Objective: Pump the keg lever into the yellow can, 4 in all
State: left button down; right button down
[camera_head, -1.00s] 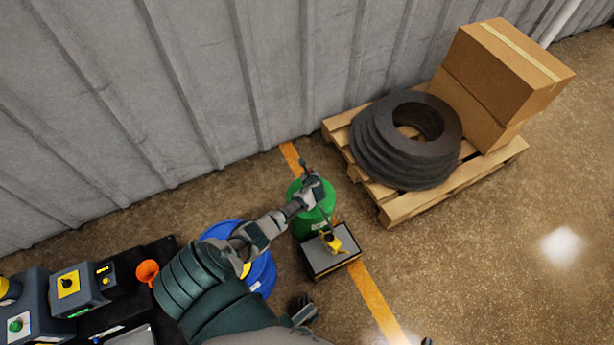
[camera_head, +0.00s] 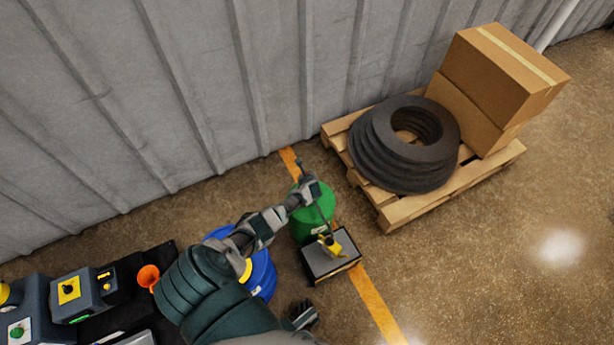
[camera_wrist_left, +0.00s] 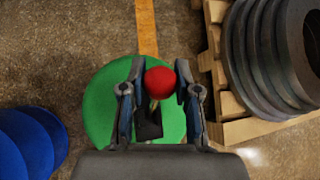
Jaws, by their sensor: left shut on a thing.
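The green keg (camera_head: 312,222) stands on the floor near the wall; in the left wrist view its round top (camera_wrist_left: 98,100) is below my gripper. A lever with a red knob (camera_wrist_left: 160,82) rises from a dark pump fitting (camera_wrist_left: 148,122) there. My left gripper (camera_wrist_left: 157,80) is shut on the knob, one finger on each side. In the head view the gripper (camera_head: 308,188) is over the keg. The yellow can (camera_head: 332,246) sits on a dark box (camera_head: 322,268) beside the keg. My right gripper seems to show (camera_head: 302,316), its fingers unclear.
A blue drum (camera_head: 262,275) stands left of the keg, partly behind my arm. A pallet (camera_head: 400,212) holds dark rings (camera_head: 385,160) and cardboard boxes (camera_head: 500,75) at right. A bench with devices and an orange funnel (camera_head: 148,275) is at lower left. Floor at right is clear.

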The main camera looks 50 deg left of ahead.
pick_arm(q)
jog(key=shift+a, duration=0.1)
jog(key=c, duration=0.8)
grip_release()
jog(key=shift+f, duration=0.1)
jog(key=v, duration=1.2)
jog(key=shift+f, duration=0.1)
